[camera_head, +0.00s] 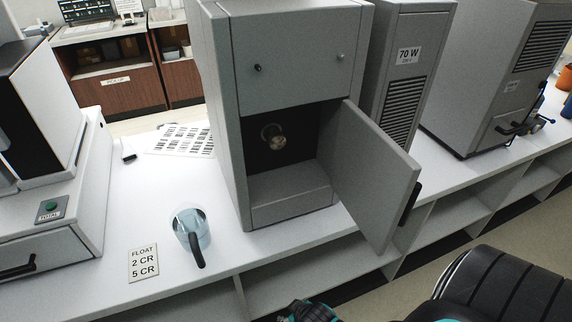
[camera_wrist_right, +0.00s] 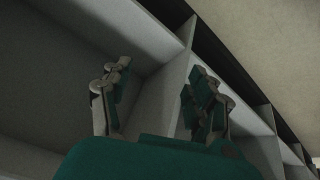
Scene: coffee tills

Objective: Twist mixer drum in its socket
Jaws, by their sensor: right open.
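A tall grey machine (camera_head: 220,110) stands on the white counter with its lower compartment open. A round metal fitting (camera_head: 273,137) sits on the dark back wall of that compartment; I cannot tell whether it is the socket or a drum in it. A clear bluish jug-like vessel (camera_head: 190,222) with a black handle stands on the counter left of the machine; I cannot tell whether it is the mixer drum. My right gripper (camera_wrist_right: 157,80) is open and empty by the shelves under the counter; a little of it shows at the bottom of the head view (camera_head: 310,311). My left gripper is out of view.
The machine's grey door (camera_head: 372,180) stands open toward me on the right. A FLOAT card (camera_head: 143,264) lies near the counter's front edge, beside the vessel. A white till (camera_head: 45,225) is at the left. A 70 W cabinet (camera_head: 408,55) stands right of the machine.

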